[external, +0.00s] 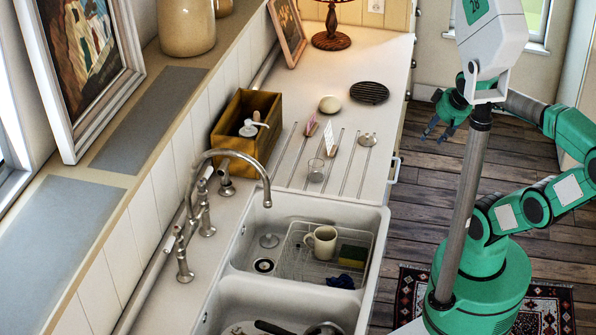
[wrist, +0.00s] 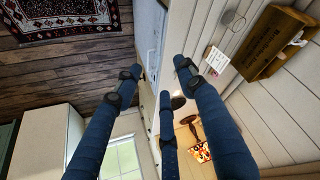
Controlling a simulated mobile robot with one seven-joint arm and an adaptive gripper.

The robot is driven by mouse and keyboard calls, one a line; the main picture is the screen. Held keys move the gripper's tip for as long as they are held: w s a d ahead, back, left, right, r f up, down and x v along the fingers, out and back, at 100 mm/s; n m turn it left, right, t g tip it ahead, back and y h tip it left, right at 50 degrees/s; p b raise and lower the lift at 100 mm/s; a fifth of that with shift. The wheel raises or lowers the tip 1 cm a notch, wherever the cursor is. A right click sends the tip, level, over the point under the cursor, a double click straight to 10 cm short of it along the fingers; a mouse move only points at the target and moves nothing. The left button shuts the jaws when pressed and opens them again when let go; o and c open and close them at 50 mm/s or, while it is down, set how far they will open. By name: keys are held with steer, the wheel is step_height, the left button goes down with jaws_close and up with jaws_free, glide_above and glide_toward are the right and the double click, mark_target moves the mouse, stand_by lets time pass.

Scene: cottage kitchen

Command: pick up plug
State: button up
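Two small metal pieces look like a plug. One grey round piece with a knob (external: 269,240) lies in the far sink basin, beside the dark drain hole. A similar knobbed disc (external: 367,139) lies on the ribbed drainboard; I cannot tell which is the plug meant. My gripper (external: 440,128) is in the air to the right of the counter, over the floor, well apart from both. Its blue fingers (wrist: 158,80) are spread with nothing between them. I cannot make out either piece clearly in the wrist view.
A curved tap (external: 232,155) rises over the sink. A wire rack (external: 300,258) in the basin holds a mug (external: 321,242) and sponge. A wooden box (external: 246,128), a glass (external: 316,170) and card holders stand on the counter. Open floor lies right of the counter.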

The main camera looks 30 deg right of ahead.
steer(key=shift+w+r, duration=0.1)
stand_by(0.4)
steer(key=w+r+g+p, duration=0.2)
steer(key=w+r+p, duration=0.2)
steer(key=w, duration=0.7)
steer(key=g+p, duration=0.4)
steer(key=p, duration=0.7)
glide_above(364, 136)
step_height(364, 136, down, 16)
steer(key=shift+a+r, duration=0.1)
steer(key=shift+r, duration=0.15)
steer(key=shift+f, duration=0.15)
steer(key=shift+f+b, duration=0.45)
steer(key=shift+f, duration=3.7)
